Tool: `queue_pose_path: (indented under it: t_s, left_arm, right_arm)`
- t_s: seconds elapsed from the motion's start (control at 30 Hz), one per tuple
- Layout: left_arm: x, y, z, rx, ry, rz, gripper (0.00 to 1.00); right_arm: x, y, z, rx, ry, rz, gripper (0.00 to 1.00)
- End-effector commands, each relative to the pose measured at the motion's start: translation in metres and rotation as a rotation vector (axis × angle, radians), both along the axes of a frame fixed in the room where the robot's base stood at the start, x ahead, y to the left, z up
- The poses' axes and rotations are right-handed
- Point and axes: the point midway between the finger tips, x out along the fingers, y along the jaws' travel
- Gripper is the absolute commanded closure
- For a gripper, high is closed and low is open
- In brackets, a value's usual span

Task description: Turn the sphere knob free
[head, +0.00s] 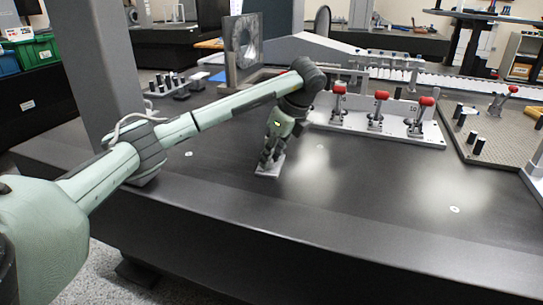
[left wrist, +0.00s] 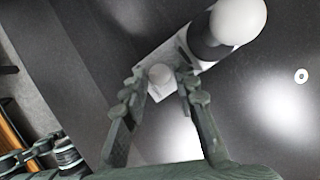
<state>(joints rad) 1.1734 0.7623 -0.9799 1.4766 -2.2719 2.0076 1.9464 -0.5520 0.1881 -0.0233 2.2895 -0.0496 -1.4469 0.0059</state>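My right gripper is not in view.
A fixture with red-handled clamps (head: 375,121) stands right of my left gripper. A grey column (head: 98,65) rises at left, near my left arm. A plate with dark pegs (head: 490,130) lies at right. The front of the dark table (head: 380,205) is clear.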

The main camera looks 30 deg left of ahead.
Motion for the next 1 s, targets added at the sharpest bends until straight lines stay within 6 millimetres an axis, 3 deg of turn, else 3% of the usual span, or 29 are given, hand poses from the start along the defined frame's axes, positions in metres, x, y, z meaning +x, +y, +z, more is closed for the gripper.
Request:
queue_pose_path:
  t_s: [0.37,1.0]
  left_arm:
    - [0.001,-0.002,0.005,0.002,-0.002,-0.001,0.70]
    - [-0.003,-0.042,0.102,0.001,-0.003,-0.001,0.70]
  right_arm:
    - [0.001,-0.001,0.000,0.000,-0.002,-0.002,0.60]
    - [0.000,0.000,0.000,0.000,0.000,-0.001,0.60]
